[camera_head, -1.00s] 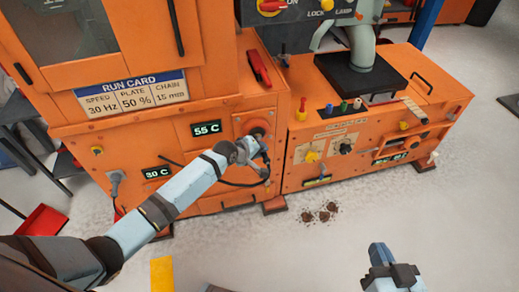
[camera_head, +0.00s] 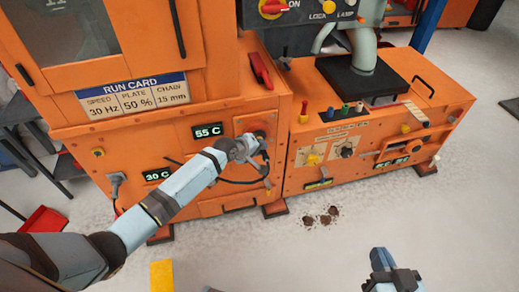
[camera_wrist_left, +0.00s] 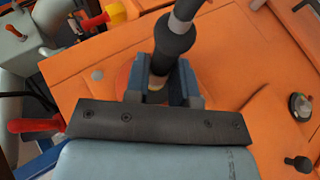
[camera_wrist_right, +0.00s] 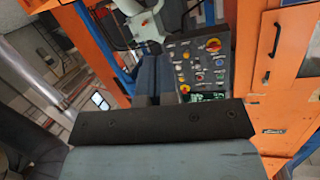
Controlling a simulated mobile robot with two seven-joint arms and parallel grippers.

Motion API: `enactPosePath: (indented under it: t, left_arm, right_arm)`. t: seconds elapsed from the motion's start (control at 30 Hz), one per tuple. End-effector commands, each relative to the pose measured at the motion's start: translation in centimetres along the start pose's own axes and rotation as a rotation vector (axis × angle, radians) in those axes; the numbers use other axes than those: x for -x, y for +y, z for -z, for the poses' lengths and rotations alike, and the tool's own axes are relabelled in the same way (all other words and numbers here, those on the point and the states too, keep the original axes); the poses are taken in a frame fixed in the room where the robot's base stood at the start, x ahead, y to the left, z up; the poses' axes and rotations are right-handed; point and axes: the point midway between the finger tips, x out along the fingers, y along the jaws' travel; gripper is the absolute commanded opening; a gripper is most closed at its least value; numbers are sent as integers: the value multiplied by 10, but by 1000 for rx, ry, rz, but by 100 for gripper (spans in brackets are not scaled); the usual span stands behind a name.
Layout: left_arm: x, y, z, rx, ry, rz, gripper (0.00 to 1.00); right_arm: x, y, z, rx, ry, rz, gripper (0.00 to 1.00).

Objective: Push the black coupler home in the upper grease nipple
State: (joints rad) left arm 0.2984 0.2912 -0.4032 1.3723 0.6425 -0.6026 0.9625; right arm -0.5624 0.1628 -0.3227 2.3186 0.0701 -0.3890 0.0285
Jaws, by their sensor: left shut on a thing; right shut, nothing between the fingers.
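My left gripper (camera_head: 256,150) is at the orange machine's front, just right of the 55 C display. In the left wrist view, its fingers (camera_wrist_left: 160,88) are shut on the black coupler (camera_wrist_left: 175,45), with a dark hose running up from it. A small pale, brassy piece (camera_wrist_left: 156,97) shows between the fingers. A reddish round plate (camera_wrist_left: 124,80) lies behind them. The upper grease nipple is hidden by the gripper and coupler, so I cannot tell how far the coupler sits on it. My right gripper (camera_head: 379,256) is shut and empty, low over the floor.
The orange cabinet (camera_head: 90,145) fills the left, with a lower orange unit (camera_head: 300,170) to its right. A red-handled tool (camera_head: 260,72) lies on the ledge above my left gripper. Dark crumbs (camera_head: 322,217) lie on the floor. The floor (camera_head: 440,220) at right is clear.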

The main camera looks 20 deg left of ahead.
Motion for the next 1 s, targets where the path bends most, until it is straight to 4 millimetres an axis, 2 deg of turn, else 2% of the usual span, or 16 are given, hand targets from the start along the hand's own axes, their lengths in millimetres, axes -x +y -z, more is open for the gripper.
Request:
enactPosePath:
  t: [0.27,0.3,0.4,0.43,0.77,0.87,1.0]
  left_arm:
    - [-3,0,7,0,1,0,0]
    - [-3,0,8,0,1,0,26]
    - [-3,0,7,0,1,0,49]
    - [-3,0,7,0,1,0,53]
    - [-3,0,7,0,0,1,53]
    - [-3,0,7,0,0,1,53]
    - [-3,0,7,0,0,1,53]
  right_arm:
    - [0,0,-2,0,0,0,0]
    - [0,0,-2,0,0,0,0]
    - [0,0,-2,0,0,0,0]
    - [0,0,-2,0,0,0,0]
    - [0,1,-5,1,-9,-3,0]
    - [1,4,-15,4,-41,-13,0]
    - [4,13,-40,10,-126,-39,0]
